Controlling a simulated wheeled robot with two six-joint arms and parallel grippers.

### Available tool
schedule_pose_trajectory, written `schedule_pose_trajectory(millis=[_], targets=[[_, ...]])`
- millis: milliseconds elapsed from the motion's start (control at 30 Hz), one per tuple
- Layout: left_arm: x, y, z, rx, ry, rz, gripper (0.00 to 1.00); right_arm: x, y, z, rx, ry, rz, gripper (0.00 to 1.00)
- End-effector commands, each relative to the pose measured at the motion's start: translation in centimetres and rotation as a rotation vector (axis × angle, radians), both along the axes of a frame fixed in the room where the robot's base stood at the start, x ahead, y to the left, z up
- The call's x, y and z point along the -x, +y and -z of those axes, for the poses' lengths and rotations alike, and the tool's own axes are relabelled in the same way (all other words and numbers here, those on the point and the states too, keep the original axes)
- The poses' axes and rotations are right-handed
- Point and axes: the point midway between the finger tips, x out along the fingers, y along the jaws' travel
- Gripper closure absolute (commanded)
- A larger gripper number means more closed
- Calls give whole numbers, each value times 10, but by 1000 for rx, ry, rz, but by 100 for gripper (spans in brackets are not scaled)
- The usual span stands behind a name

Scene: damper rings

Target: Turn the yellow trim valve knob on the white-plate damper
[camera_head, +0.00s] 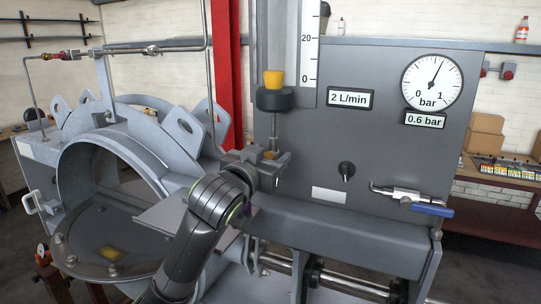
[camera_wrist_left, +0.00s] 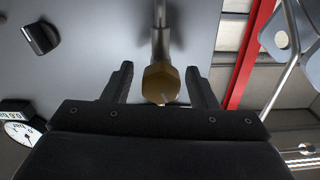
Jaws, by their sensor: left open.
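A bright yellow cap (camera_head: 274,79) sits on a black collar (camera_head: 274,99) above a thin metal stem on the grey panel. My left gripper (camera_head: 270,157) is in front of the panel, at the lower end of this stem. In the left wrist view a brass-yellow hexagonal piece (camera_wrist_left: 163,82) lies between the open fingers of my left gripper (camera_wrist_left: 158,84), with gaps on both sides. A metal pipe runs up from it in that view. I cannot tell whether it is the trim knob. A blank white plate (camera_head: 328,195) is on the panel. My right gripper is out of view.
A pressure gauge (camera_head: 432,82), a black knob (camera_head: 346,169) and a blue-handled valve (camera_head: 431,209) are on the panel's right. A large round grey housing (camera_head: 120,150) stands at the left. A red column (camera_head: 227,75) stands behind. A bench with boxes (camera_head: 484,135) is at far right.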

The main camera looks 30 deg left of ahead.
Motion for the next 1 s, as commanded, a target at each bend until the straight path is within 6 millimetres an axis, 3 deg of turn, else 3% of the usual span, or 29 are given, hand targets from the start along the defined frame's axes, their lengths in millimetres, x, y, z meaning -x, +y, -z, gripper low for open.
schedule_pose_trajectory(millis=[600, 1000], targets=[[12, 0, 0, 0, -1, 0, 48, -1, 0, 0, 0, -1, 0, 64], [50, -3, -1, -2, -2, -1, 48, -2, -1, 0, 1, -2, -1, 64]])
